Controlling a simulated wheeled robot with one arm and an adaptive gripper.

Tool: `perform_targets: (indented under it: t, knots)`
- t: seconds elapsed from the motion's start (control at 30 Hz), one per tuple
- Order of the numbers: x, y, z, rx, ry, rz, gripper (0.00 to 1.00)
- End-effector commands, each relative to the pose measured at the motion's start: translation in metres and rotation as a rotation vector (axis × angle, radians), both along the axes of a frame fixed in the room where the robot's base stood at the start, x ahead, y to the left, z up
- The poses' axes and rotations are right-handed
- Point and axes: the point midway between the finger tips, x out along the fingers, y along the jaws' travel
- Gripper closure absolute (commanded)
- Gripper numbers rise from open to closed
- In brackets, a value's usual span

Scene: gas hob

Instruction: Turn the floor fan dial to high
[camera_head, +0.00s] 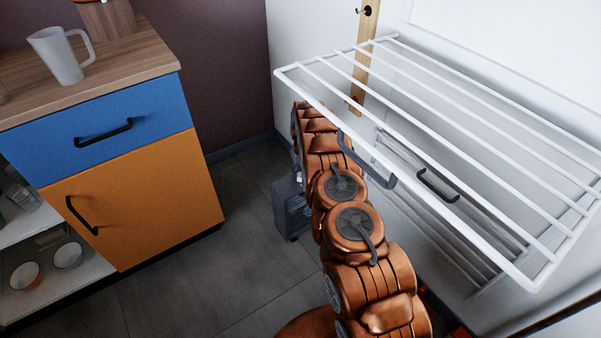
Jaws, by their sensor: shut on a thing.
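The floor fan (291,212) is a dark grey box with a slatted front. It stands on the floor in the middle of the view, partly hidden behind my copper-coloured arm. My gripper (297,174) is at the fan's top, at the far end of the arm, and only a small dark part of it shows along the arm's left edge. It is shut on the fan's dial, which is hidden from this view. The dial's setting cannot be read.
A white wire rack (405,133) juts from the wall close to the right of my arm. A cabinet with a blue drawer (104,118) and an orange door (150,200) stands at left, a mug (60,55) on top. The floor (215,270) between is clear.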

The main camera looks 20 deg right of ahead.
Motion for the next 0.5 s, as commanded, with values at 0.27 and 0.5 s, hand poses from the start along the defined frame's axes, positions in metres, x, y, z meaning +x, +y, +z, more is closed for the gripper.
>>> perform_targets:
  t: [0.27,0.5]
  knots:
    - [-0.001,0.0,-0.0002,0.0,0.002,-0.078,0.99]
    - [-0.001,-0.0004,-0.0005,0.0,0.002,-0.092,0.99]
